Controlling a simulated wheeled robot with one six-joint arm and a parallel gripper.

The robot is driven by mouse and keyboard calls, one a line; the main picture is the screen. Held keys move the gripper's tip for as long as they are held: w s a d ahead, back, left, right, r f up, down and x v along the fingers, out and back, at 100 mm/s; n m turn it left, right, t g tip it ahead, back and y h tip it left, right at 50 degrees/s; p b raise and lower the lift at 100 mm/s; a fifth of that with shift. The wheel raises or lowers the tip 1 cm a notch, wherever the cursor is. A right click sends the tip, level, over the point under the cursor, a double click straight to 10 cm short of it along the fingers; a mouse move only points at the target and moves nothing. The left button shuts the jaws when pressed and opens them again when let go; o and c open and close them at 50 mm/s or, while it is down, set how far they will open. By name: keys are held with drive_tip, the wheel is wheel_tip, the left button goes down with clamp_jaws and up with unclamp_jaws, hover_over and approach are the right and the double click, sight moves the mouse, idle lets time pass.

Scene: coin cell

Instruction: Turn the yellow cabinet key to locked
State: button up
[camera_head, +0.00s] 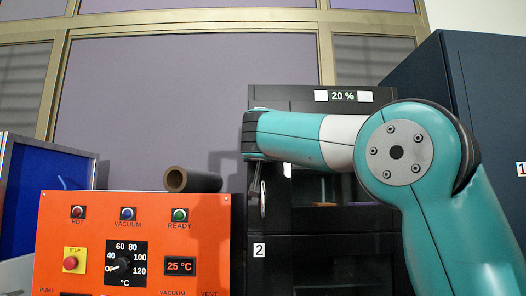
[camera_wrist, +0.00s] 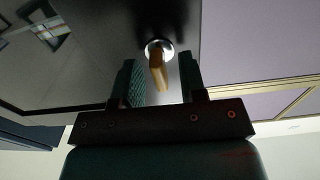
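The yellow cabinet key (camera_wrist: 157,70) shows in the wrist view as a tan-yellow grip standing out from a round silver lock (camera_wrist: 159,48) in a dark, glossy door (camera_wrist: 100,35). My gripper (camera_wrist: 159,62) is open, with one dark green finger on each side of the key. Gaps show between the key and both fingers. The key's turn position is hard to read from this angle. In the head view, the dark cabinet (camera_head: 300,98) with a "20 %" display stands behind my arm. The key cannot be made out there, and my gripper is largely hidden.
An orange control panel (camera_head: 215,250) with lamps, a dial and a stop button stands at front left. A blue-lined box (camera_head: 45,195) is at far left, and a dark blue cabinet (camera_head: 495,75) at right.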

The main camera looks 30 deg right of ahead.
drive_tip(key=b+v, duration=0.3)
drive_tip(key=v, duration=1.3)
drive_tip(key=shift+b, duration=0.3)
drive_tip(key=shift+s+a, duration=0.1)
drive_tip(key=a+f+n+g+y+p, duration=0.1)
drive_tip(key=a+f+n+g+y, duration=0.2)
drive_tip(key=f, duration=0.5)
drive_tip(key=a+f+n+y, duration=0.4)
drive_tip(key=a+f, duration=0.1)
drive_tip(key=f, duration=0.3)
drive_tip(key=a+f+n+g+y+p, duration=0.1)
drive_tip(key=a+f+n+g+y, duration=0.2)
drive_tip(key=f, duration=0.5)
drive_tip(key=s+a+f+n+g+y, duration=0.2)
drive_tip(key=s+f, duration=0.5)
drive_tip(key=s, duration=0.4)
drive_tip(key=s+a+f+n+g+y+p, duration=0.1)
drive_tip(key=s+a+f+n+g+y, duration=0.1)
drive_tip(key=s+a+f+g, duration=0.2)
drive_tip(key=s+f+g, duration=0.3)
drive_tip(key=s+f, duration=0.1)
drive_tip(key=s, duration=0.3)
drive_tip(key=shift+f, duration=0.35)
